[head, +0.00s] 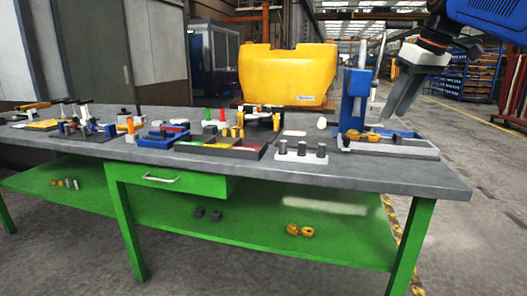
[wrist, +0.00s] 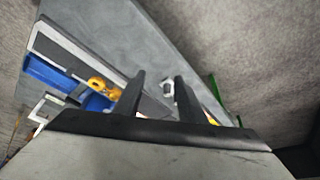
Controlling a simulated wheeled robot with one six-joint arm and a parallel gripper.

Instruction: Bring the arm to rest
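My gripper (head: 388,114) hangs in the air at the right end of the workbench (head: 420,180), its fingers pointing down and tilted. In the wrist view my gripper (wrist: 160,78) has its two dark fingers apart, and I see nothing held between them. Below and beside it stands a blue press-like fixture (head: 355,100) on a grey base tray (head: 390,147) with yellow parts (head: 372,137). The fingers appear clear of the fixture, though their distance in depth is hard to tell.
A white block with dark knobs (head: 301,151) and trays of small coloured parts (head: 225,140) cover the bench. A yellow tank (head: 288,73) stands behind it. Yellow rings (head: 300,230) lie on the green lower shelf (head: 260,232). Open floor (head: 455,135) lies to the right.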

